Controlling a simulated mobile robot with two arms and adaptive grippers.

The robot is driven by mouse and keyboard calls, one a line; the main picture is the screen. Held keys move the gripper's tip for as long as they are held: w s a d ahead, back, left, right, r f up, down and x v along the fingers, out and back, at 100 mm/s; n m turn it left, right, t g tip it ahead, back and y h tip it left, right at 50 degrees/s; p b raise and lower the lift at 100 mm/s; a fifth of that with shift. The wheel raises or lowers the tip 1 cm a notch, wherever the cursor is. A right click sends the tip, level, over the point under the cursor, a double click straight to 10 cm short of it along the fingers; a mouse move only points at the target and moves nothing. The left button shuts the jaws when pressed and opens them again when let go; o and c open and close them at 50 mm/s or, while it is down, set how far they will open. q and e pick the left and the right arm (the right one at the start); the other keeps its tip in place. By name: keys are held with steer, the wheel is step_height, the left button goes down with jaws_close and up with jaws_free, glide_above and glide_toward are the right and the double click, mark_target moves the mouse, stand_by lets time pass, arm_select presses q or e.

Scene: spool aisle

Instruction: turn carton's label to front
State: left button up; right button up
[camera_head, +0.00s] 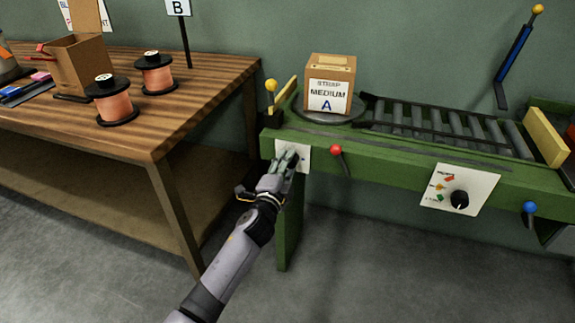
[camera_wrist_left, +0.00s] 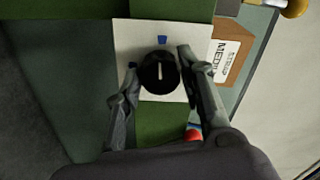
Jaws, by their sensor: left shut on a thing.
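The carton (camera_head: 342,66) is a brown box standing on a dark round turntable (camera_head: 308,112) at the left end of the green bench. Its white label (camera_head: 329,99), reading "STRAP MEDIUM" with a blue A, faces the bench's front. My left gripper (camera_head: 285,163) is at a white plate (camera_head: 304,151) on the bench's front face, below the turntable. In the left wrist view its fingers are shut on a black knob (camera_wrist_left: 159,76). The knob's white line points at a blue mark (camera_wrist_left: 162,39) on the plate. The carton (camera_wrist_left: 234,34) also shows there. My right gripper is out of view.
A red-knobbed lever (camera_head: 336,150) sticks out just right of the plate. Farther right are a second dial (camera_head: 459,199) and a blue knob (camera_head: 530,207). A roller bed (camera_head: 440,122) runs right of the turntable. A wooden table (camera_head: 200,97) with spools stands left.

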arm_select(q)
steer(key=shift+m, duration=0.5)
steer(key=o, duration=0.9)
steer(key=shift+o, duration=1.2)
steer(key=shift+s, duration=0.1)
